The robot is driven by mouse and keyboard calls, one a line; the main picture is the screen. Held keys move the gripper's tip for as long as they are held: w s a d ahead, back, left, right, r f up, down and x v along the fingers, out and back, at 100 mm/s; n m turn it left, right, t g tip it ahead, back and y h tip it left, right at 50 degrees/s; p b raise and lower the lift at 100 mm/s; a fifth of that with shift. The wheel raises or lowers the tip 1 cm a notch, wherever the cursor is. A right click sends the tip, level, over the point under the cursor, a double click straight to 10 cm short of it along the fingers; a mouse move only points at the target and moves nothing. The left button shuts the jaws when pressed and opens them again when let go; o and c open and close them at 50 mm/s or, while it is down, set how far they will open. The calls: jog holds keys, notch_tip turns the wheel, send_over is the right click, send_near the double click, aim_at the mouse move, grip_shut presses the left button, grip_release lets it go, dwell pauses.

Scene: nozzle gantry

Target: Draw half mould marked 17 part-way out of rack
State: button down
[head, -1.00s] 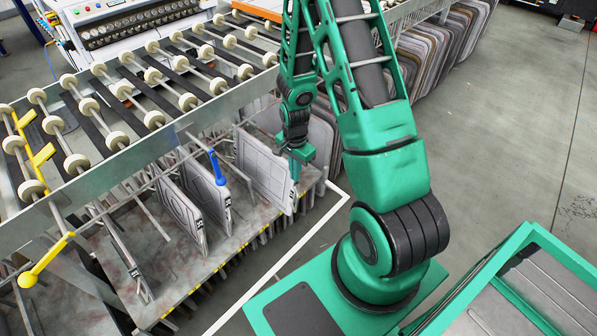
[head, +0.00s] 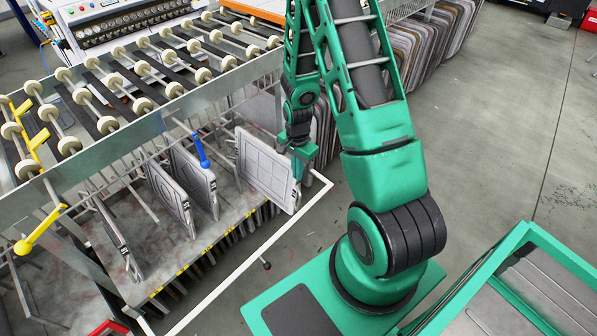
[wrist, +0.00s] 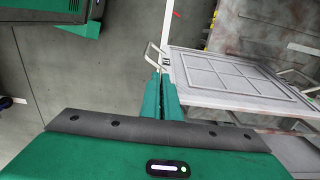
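The half mould (head: 265,170) is a pale grey panel with ruled lines, standing upright at the right end of the rack's lower shelf (head: 225,222). Its outer edge carries a small dark-and-white tag whose number I cannot read. It sticks out further than the neighbouring moulds. My gripper (head: 303,155) is at its upper outer corner. In the wrist view the half mould (wrist: 240,80) lies to the right of my gripper (wrist: 160,82). The fingers are close together at the thin wire handle (wrist: 153,56) on its edge and appear shut on it.
Other tagged moulds (head: 168,195) (head: 195,180) stand further left, near a blue-knobbed lever (head: 201,152) and a yellow-knobbed one (head: 35,238). A roller bed (head: 140,80) lies above. A white bar or line (head: 235,272) runs in front of the rack. The floor at right is open.

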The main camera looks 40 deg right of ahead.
jog(key=shift+s, duration=0.25)
jog(key=c, duration=1.9)
grip_release()
jog(key=shift+s+d, duration=0.1)
jog(key=shift+c, duration=0.2)
jog(key=shift+r, duration=0.1)
notch_tip(320, 180, up, 10)
jog(key=shift+r, duration=0.25)
jog(key=shift+r, duration=0.1)
jog(key=s+r+n, duration=0.9)
jog(key=s+r, duration=1.3)
jog(key=s, duration=0.3)
